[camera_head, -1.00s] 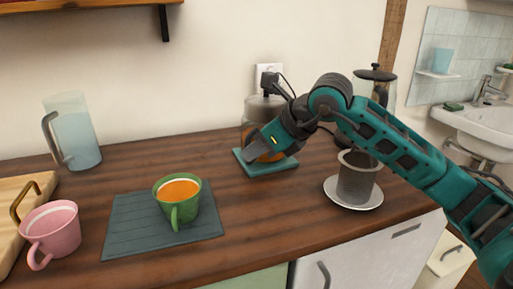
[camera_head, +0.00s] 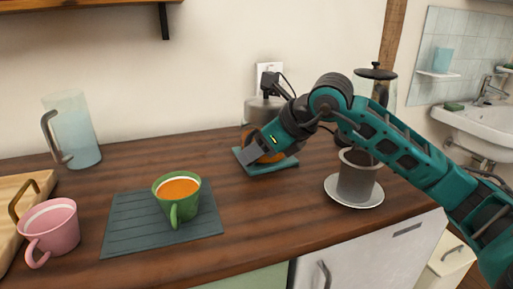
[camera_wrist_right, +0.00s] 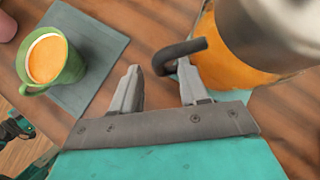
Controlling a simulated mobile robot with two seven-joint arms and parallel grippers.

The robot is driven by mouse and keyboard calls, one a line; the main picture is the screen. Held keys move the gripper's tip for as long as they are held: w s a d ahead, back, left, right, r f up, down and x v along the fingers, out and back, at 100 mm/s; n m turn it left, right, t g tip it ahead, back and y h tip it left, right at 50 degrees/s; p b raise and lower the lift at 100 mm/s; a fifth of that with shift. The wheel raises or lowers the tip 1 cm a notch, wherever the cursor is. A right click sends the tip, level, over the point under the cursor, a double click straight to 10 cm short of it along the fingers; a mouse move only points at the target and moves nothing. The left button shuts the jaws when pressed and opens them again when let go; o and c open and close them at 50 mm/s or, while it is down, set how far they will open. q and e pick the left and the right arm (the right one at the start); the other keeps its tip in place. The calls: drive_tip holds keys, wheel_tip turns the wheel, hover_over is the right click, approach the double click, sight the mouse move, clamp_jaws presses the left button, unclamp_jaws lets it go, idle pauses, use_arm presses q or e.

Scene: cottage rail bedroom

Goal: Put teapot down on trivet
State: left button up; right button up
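The teapot (camera_head: 260,112), a pot with a grey metal upper part and orange liquid, stands on the teal square trivet (camera_head: 281,168) near the back of the counter. My right arm hides part of it in the head view. My right gripper (camera_head: 255,150) is in front of the teapot. In the right wrist view, its two fingers (camera_wrist_right: 160,90) are spread apart, with counter visible between them. The teapot's dark handle (camera_wrist_right: 180,52) is just beyond the fingertips, close to the right finger, and the teapot (camera_wrist_right: 228,50) fills the upper right. My left gripper does not show.
A green cup (camera_head: 183,203) of orange liquid stands on a dark slatted mat (camera_head: 125,220). A pink mug (camera_head: 55,230), a pitcher (camera_head: 78,130) and a wooden board (camera_head: 12,190) are at left. A grey cup (camera_head: 357,180) on a saucer and a French press (camera_head: 375,85) are at right.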

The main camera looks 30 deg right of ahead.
drive_tip(key=shift+f, duration=0.25)
drive_tip(key=shift+s+d+r, duration=0.1)
drive_tip(key=shift+s+r, duration=0.15)
drive_tip(key=shift+r, duration=0.05)
drive_tip(key=b+v, duration=0.1)
drive_tip(key=v, duration=1.1)
drive_tip(key=shift+r+b, duration=0.3)
